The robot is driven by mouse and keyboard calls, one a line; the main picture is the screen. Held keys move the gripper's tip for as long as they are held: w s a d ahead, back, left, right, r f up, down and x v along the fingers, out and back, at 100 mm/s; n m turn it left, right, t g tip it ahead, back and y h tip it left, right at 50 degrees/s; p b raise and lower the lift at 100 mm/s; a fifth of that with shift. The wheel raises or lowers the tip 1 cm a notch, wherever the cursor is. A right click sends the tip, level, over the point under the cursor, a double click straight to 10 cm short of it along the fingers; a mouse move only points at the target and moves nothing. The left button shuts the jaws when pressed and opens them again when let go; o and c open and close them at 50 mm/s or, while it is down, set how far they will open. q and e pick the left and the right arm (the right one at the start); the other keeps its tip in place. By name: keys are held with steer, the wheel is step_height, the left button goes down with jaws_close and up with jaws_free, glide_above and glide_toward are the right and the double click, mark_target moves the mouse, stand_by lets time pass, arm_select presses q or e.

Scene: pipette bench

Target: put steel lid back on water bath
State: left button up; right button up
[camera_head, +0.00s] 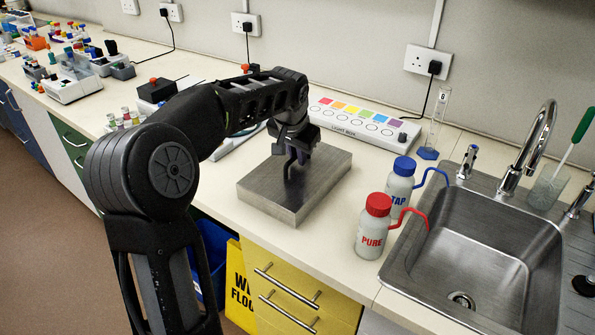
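A brushed-steel slab with a flat top, which looks like the steel lid (268,196), lies level on the bench near its front edge. My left gripper (290,176) points down over the middle of its top, with the dark fingertips at or just above the surface. The fingers look close together, but whether they hold a handle is hidden. I cannot make out a separate water bath; it may be under the slab or behind my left arm. My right gripper is not in view.
A white light box (360,122) stands behind the slab. A red-capped PURE bottle (371,232) and blue-capped TAP bottle (400,185) stand to its right, beside the steel sink (480,250). A tall cylinder (437,125) stands behind them. Bench instruments (75,82) stand far left.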

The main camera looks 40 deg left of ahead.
arm_select(q)
jaws_close()
stand_by(1.0)
steer(key=shift+r, duration=0.1)
step_height(320, 180, up, 10)
steer(key=shift+f, duration=0.1)
stand_by(0.4)
stand_by(0.6)
